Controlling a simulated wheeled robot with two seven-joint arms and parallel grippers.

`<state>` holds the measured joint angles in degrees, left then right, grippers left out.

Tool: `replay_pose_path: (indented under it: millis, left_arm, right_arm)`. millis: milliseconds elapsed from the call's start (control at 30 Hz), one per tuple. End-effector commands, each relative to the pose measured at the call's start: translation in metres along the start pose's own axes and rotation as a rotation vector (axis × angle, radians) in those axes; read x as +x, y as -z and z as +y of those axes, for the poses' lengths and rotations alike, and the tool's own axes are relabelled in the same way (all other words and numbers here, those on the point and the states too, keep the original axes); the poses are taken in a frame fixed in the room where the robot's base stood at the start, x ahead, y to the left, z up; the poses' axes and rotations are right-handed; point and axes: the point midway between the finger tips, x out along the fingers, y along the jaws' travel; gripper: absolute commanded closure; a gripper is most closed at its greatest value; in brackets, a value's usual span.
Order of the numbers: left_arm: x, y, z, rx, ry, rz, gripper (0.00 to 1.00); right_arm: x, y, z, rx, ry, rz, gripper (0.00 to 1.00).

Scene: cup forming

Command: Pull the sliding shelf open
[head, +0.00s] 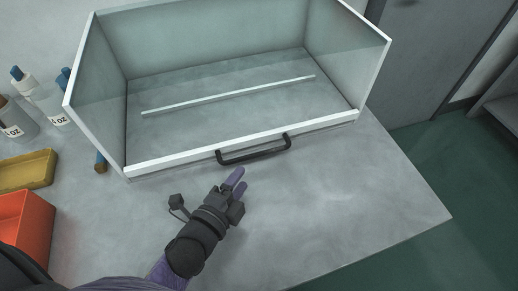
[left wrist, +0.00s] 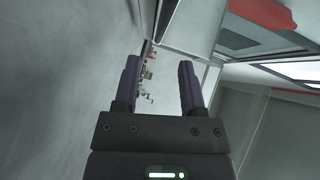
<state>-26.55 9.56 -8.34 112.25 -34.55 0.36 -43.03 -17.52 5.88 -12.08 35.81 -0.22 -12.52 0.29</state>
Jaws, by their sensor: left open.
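A clear-walled case with white edges stands on the grey table. The white front bar (head: 190,157) of its sliding shelf runs along the case's front edge. A black handle (head: 253,156) sticks out from the middle of this bar. My left gripper (head: 238,179) is just in front of the handle and a little below it in the head view, apart from it or barely touching; I cannot tell which. In the left wrist view the same gripper (left wrist: 159,75) has its two purple fingers apart, with nothing held between them. I cannot make out the handle there. My right gripper is not in view.
At the left are bottles (head: 48,103), a yellow tray (head: 27,170) and an orange bin (head: 25,222). A small brown and blue item (head: 100,163) lies by the case's left corner. The table (head: 350,200) is clear in front and to the right, up to its edge.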

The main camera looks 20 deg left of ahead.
Motion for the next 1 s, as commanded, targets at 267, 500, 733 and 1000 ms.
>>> replay_pose_path:
  millis: [267, 500, 733, 1000]
  left_arm:
    - [0.059, 0.0, 0.0, 0.001, 0.003, 0.0, 0.47]
    - [0.092, 0.0, -0.001, -0.001, 0.001, 0.0, 0.47]
    - [0.096, 0.0, -0.002, -0.001, 0.0, 0.0, 0.47]
    - [0.096, 0.0, -0.002, -0.002, 0.0, 0.0, 0.85]
  right_arm:
    - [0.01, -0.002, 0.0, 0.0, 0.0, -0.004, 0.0]
    - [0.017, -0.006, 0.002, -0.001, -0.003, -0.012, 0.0]
    - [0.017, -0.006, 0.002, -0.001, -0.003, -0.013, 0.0]
    - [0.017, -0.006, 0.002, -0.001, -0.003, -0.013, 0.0]
